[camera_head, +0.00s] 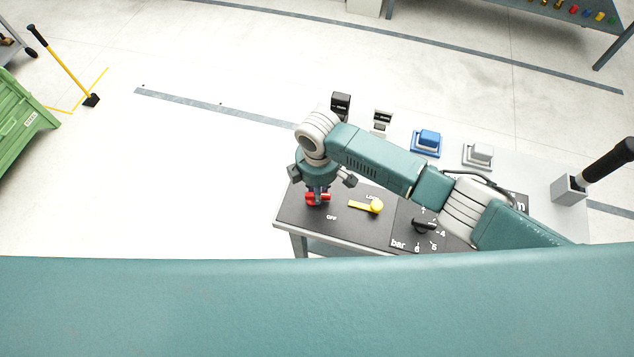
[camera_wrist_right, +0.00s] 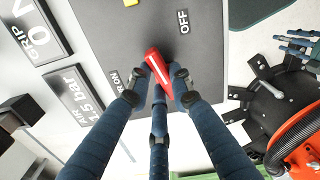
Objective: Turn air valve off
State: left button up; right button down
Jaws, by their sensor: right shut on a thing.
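The red air valve handle (camera_head: 319,198) is on the black panel (camera_head: 293,216) at the near left corner of the table. My right gripper (camera_head: 318,187) reaches down onto it. In the right wrist view, the fingers of my right gripper (camera_wrist_right: 160,92) are closed around the red handle (camera_wrist_right: 158,66). A white OFF label (camera_wrist_right: 183,21) is on the panel above and right of the handle there, and a partly covered ON label (camera_wrist_right: 115,79) is to its left. My left gripper is not clearly seen.
A yellow lever (camera_head: 372,206) and a black knob (camera_head: 424,225) with a bar scale stand right of the handle. Blue (camera_head: 426,140) and grey (camera_head: 480,155) boxes are farther back. A green bin (camera_head: 20,113) is far left.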

jog(key=shift+s+d+m+p, duration=0.15)
jog(key=shift+m+p, duration=0.85)
jog(key=shift+m, duration=0.5)
jog(key=c, duration=1.5)
grip_release()
jog(key=shift+c, duration=0.2)
jog(key=shift+r, duration=0.2)
notch_tip(320, 180, up, 12)
jog(key=shift+f, duration=0.15)
